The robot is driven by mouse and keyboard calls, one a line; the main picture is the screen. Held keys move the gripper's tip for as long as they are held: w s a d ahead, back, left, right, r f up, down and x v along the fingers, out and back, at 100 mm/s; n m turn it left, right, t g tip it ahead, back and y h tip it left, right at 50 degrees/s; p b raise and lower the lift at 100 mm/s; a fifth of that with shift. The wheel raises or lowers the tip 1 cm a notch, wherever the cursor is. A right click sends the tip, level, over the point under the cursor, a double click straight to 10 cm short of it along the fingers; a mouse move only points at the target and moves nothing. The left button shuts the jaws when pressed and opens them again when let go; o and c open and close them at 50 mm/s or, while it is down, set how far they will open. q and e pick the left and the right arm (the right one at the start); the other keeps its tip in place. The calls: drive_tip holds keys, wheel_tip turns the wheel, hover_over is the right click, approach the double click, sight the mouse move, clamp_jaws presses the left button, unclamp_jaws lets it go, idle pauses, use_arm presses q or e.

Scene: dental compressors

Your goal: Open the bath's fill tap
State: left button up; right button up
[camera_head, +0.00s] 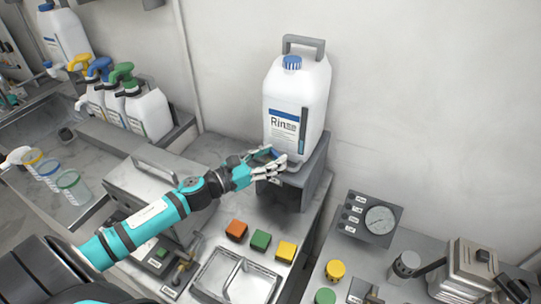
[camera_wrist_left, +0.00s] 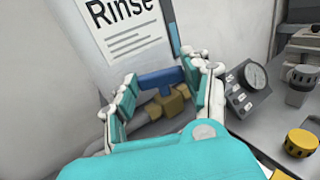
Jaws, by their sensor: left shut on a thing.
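A white rinse jug (camera_head: 295,105) with a blue cap stands on a grey stand (camera_head: 290,192) against the wall. A tap with a blue handle (camera_wrist_left: 160,78) and a brass body (camera_wrist_left: 165,104) sits below the jug's label in the left wrist view. My left gripper (camera_head: 276,162) reaches to the front of the jug's base. Its two fingers (camera_wrist_left: 166,82) are on either side of the blue handle, shut on it. In the head view the hand hides most of the tap. My right gripper is not in view.
Orange, green and yellow blocks (camera_head: 260,240) and a metal basket (camera_head: 235,278) lie in front of the stand. A gauge box (camera_head: 371,218) stands to the right. Several spray bottles (camera_head: 145,110) stand at the left. A grey box with a handle (camera_head: 150,190) is below my arm.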

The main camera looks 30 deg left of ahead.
use_arm(q)
drive_tip(key=n+y, duration=0.1)
drive_tip(key=n+t+y+p, duration=0.1)
drive_tip(key=y, duration=0.1)
drive_tip(key=n+y, duration=0.1)
drive_tip(key=shift+s+d+r+t+y, duration=0.1)
drive_tip(key=shift+d+r+t+y, duration=0.05)
drive_tip(key=shift+d+t+y, duration=0.15)
drive_tip(key=shift+d+n+y+p, duration=0.15)
drive_tip(key=shift+n+y+p, duration=0.45)
drive_tip(key=shift+n+y, duration=1)
drive_tip(key=shift+y, duration=0.6)
drive_tip(key=o, duration=1.2)
drive_tip(key=shift+c, duration=0.2)
drive_tip(key=shift+s, duration=0.15)
drive_tip(key=s, duration=1.1)
drive_tip(key=shift+s+d, duration=0.35)
drive_tip(key=shift+d, duration=0.1)
